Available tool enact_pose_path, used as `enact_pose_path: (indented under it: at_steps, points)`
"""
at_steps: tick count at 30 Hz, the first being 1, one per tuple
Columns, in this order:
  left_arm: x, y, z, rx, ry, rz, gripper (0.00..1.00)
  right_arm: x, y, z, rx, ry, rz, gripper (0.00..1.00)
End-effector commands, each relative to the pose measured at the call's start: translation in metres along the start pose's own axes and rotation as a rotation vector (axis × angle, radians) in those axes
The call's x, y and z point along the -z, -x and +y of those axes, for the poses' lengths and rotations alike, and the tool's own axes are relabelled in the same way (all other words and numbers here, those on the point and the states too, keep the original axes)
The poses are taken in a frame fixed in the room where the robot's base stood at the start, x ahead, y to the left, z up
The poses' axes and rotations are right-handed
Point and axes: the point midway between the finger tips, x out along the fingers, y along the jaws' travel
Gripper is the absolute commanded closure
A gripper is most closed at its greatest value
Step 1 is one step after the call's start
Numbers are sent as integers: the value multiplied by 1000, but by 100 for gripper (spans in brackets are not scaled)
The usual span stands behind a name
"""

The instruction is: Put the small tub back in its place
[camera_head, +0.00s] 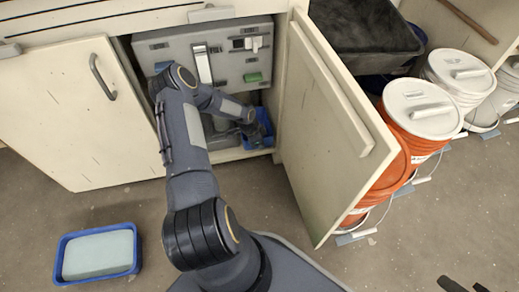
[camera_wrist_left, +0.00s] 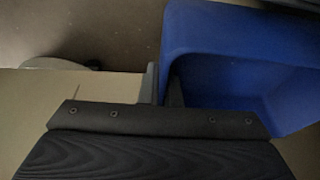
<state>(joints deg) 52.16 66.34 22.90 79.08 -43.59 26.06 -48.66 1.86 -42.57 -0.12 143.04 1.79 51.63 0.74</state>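The small blue tub (camera_head: 268,122) is inside the open cabinet, low down at its right side near the right door. My left arm reaches into the cabinet, and my left gripper (camera_head: 252,133) is at the tub's left side. In the left wrist view the tub (camera_wrist_left: 215,45) fills the upper right, and my left gripper (camera_wrist_left: 163,88) has its two fingers close together on either side of the tub's wall. The tub's underside is hidden. My right gripper (camera_head: 466,286) barely shows at the bottom right corner, its dark fingertips apart and empty.
The cabinet's left door (camera_head: 60,125) and right door (camera_head: 325,135) stand open. A grey panel (camera_head: 160,50) fills the cabinet's back. A blue tray (camera_head: 62,275) with a pale block lies on the floor. Lidded buckets (camera_head: 422,108) line the right side. The middle floor is clear.

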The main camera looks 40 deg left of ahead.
Motion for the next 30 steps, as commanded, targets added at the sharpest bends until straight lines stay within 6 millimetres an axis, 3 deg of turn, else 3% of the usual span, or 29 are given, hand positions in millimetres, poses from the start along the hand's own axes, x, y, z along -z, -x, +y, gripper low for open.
enact_pose_path:
  at_steps: [4,11,22,27,30]
  points:
    - [-2,-4,-6,-1,1,0,100,-2,-4,2,0,0,0,67]
    - [-11,-34,-4,-2,1,1,100,-10,-20,9,0,0,0,67]
    - [-11,-37,-5,-1,0,0,100,-11,-21,10,0,0,0,67]
    - [-11,-36,-4,-1,0,0,77,-10,-20,9,0,0,0,67]
    - [-11,-36,-4,-1,0,0,75,-10,-20,9,0,0,0,67]
